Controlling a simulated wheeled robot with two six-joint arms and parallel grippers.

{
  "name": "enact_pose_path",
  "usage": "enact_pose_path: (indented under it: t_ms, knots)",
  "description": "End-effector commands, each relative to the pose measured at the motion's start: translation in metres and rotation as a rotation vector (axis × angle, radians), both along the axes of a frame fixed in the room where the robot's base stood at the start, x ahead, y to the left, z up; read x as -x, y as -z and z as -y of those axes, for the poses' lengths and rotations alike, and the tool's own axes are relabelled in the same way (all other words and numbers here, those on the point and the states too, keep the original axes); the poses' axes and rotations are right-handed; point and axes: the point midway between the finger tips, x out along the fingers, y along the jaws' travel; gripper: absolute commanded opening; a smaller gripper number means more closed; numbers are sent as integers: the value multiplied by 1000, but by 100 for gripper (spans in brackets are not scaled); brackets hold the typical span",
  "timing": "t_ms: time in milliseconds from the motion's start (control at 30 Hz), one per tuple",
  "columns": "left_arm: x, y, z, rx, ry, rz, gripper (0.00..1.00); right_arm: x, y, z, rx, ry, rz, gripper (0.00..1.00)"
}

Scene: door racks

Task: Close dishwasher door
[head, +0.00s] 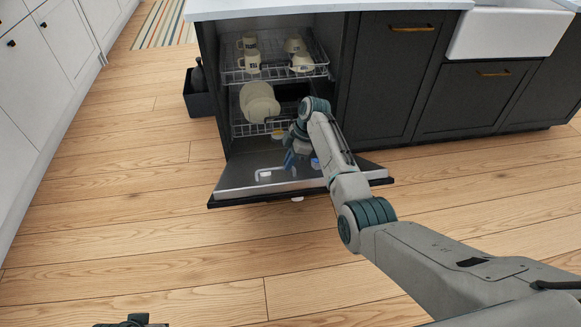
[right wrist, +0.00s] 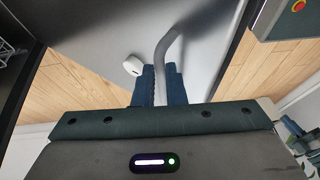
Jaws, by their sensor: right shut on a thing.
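The dishwasher (head: 325,60) is open. Its door (head: 230,192) is folded down low over the floor, with its grey inner face up. My right gripper (head: 297,158) is over the inner face, partly hidden by my own arm. In the right wrist view its blue fingers (right wrist: 158,85) are shut on a grey curved bar (right wrist: 172,45) at the grey panel; I cannot tell what part the bar is. A white round piece (right wrist: 133,66) is beside the fingers. At the bottom edge of the head view only a dark tip shows, perhaps of my left arm; its jaws are hidden.
The upper rack (head: 275,73) holds cups and the lower rack (head: 240,128) holds plates; both are inside. A dark bin (head: 199,95) stands left of the dishwasher. Dark cabinets (head: 395,75) and a white sink (head: 510,33) are to the right. The wooden floor in front is clear.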

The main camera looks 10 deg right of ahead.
Motion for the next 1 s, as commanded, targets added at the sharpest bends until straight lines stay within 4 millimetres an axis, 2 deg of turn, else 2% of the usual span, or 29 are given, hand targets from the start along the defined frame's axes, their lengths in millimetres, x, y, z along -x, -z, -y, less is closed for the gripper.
enact_pose_path:
  t_ms: [333, 367, 467, 1000]
  knots:
    - [0, 2, 0, 1, -1, 0, 0, -4, 1, 2, 3, 6, 16, 0]
    - [0, 2, 0, 1, -1, 0, 0, -4, 1, 2, 3, 6, 16, 15]
    - [1, 2, 0, 1, -1, -2, 0, -4, 1, 1, 3, 6, 15, 33]
    - [-2, 0, 0, 2, 0, 4, 0, -2, 0, 0, 0, 4, 10, 33]
